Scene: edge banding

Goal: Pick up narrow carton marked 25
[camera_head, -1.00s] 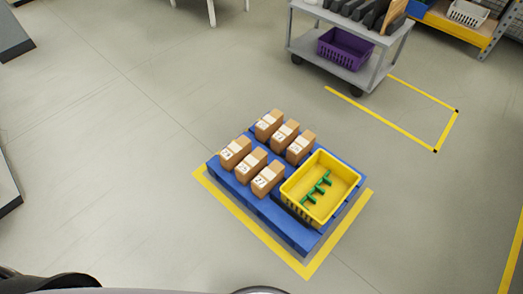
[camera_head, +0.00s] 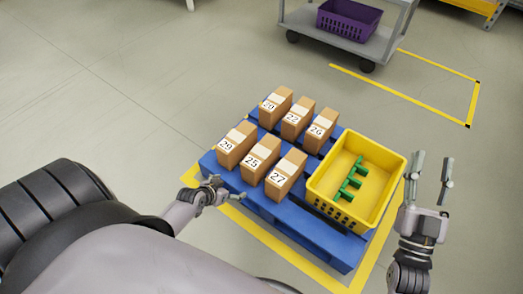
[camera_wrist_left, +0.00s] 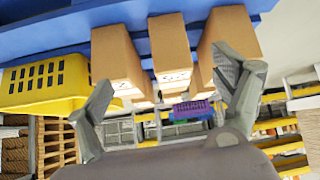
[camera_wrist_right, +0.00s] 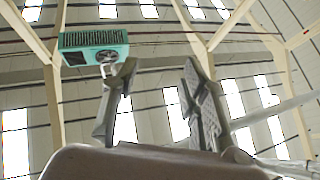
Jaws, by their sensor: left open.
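The narrow carton marked 25 (camera_head: 255,163) is brown with a white label. It stands upright on the blue pallet (camera_head: 325,243), between the cartons marked 29 (camera_head: 232,150) and 27 (camera_head: 281,181). My left gripper (camera_head: 227,188) is open and empty, low at the pallet's near left edge, in front of carton 25. In the left wrist view, which looks upside down, the middle carton (camera_wrist_left: 170,42) appears to be 25, seen between the open fingers (camera_wrist_left: 172,100) and apart from them. My right gripper (camera_head: 432,168) is open and empty, raised right of the yellow crate.
A second row of cartons marked 20 (camera_head: 272,110), 22 and 26 stands behind. The yellow crate (camera_head: 328,205) holds a green part (camera_head: 349,184) on the pallet's right. A grey cart (camera_head: 345,45) with a purple basket stands at the back. The floor at left is open.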

